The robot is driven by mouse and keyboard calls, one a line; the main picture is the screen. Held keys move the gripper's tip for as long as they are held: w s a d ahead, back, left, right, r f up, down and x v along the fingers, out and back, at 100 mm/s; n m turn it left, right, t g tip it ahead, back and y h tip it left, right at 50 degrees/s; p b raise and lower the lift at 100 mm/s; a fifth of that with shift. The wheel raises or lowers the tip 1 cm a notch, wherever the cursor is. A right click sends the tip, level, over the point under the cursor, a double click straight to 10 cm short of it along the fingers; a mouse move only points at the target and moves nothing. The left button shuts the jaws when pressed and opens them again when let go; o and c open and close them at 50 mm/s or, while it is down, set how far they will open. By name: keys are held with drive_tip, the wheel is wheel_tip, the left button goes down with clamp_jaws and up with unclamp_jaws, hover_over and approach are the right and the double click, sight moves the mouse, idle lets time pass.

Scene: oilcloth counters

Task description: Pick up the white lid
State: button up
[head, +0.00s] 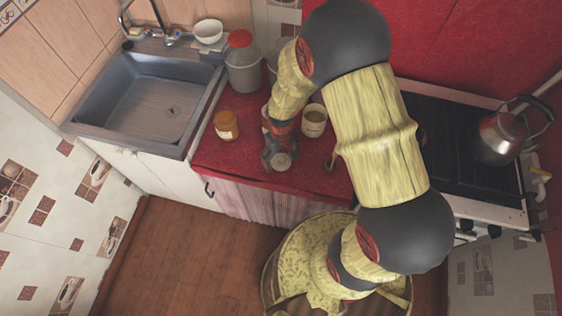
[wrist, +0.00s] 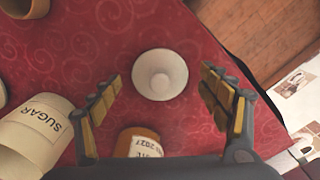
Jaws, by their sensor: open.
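The white lid (wrist: 160,75) lies on the red counter cloth, round with a small knob on top. It shows between and just beyond my open fingers in the wrist view. In the head view the lid (head: 281,161) is near the counter's front edge, partly hidden by my gripper. My gripper (wrist: 160,105) is open and empty, one finger to each side of the lid; it also shows in the head view (head: 279,160) above the counter. I cannot tell the exact height of the fingertips over the cloth.
An orange-brown labelled jar (wrist: 138,143) stands near my gripper, and a SUGAR container (wrist: 35,133) is to the left. In the head view, a cup (head: 314,121) is right of my gripper, a red-lidded canister (head: 242,65) behind. The sink (head: 150,100) is left, the stove with kettle (head: 500,137) right.

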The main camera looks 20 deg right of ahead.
drive_tip(key=shift+c, duration=0.8)
drive_tip(key=c, duration=0.7)
drive_tip(key=shift+r, duration=0.1)
drive_tip(key=shift+c, duration=0.7)
